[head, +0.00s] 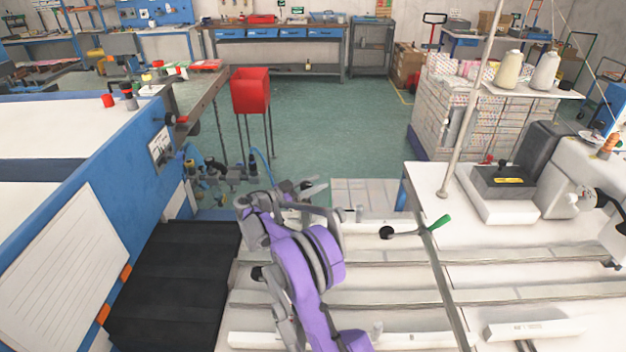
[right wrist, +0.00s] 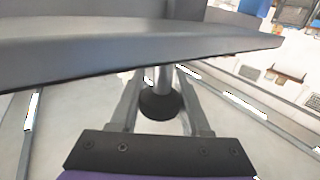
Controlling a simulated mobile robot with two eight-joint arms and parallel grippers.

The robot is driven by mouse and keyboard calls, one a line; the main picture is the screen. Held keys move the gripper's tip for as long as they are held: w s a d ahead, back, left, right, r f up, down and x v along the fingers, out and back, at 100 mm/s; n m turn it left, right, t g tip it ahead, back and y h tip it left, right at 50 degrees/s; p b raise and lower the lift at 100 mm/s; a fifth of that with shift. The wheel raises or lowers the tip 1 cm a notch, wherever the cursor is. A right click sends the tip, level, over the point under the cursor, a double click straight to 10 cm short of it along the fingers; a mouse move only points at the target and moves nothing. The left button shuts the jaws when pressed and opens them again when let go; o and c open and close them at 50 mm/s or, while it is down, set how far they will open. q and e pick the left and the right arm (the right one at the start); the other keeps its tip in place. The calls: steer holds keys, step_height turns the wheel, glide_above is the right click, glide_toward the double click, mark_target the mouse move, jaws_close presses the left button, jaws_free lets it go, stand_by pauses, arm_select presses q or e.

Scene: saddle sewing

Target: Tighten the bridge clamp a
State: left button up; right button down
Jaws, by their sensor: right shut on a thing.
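My right gripper (head: 308,188) is at the end of the purple arm, at the far edge of the white slatted bench. In the right wrist view its two fingers (right wrist: 160,88) stand on either side of a grey stem with a black round knob (right wrist: 160,106), and it is shut on this. I cannot tell for sure that this is bridge clamp a. A clamp with a green handle (head: 440,222) and a black knob (head: 387,232) lies across the bench to the right, apart from the gripper. My left gripper is not in view.
A wide grey bar (right wrist: 120,50) crosses close above the fingers in the right wrist view. A blue-framed machine (head: 140,140) stands at the left. A sewing machine (head: 545,165) stands on the right table. Green floor (head: 335,135) is open beyond the bench.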

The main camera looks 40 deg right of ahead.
steer(key=shift+s+a+m+g+y+p, duration=0.15)
steer(key=shift+m+g+y, duration=0.35)
steer(key=shift+m+g, duration=0.65)
steer(key=shift+s+m+g+y+p, duration=0.1)
steer(key=shift+s+m+g+y, duration=0.35)
steer(key=shift+g, duration=1.15)
steer(key=shift+s+a+m+g+y+p, duration=0.1)
steer(key=shift+m+g+y, duration=0.45)
steer(key=shift+m+g, duration=0.75)
steer(key=shift+g, duration=0.25)
steer(key=shift+c, duration=1.9)
jaws_free()
steer(key=shift+a, duration=0.1)
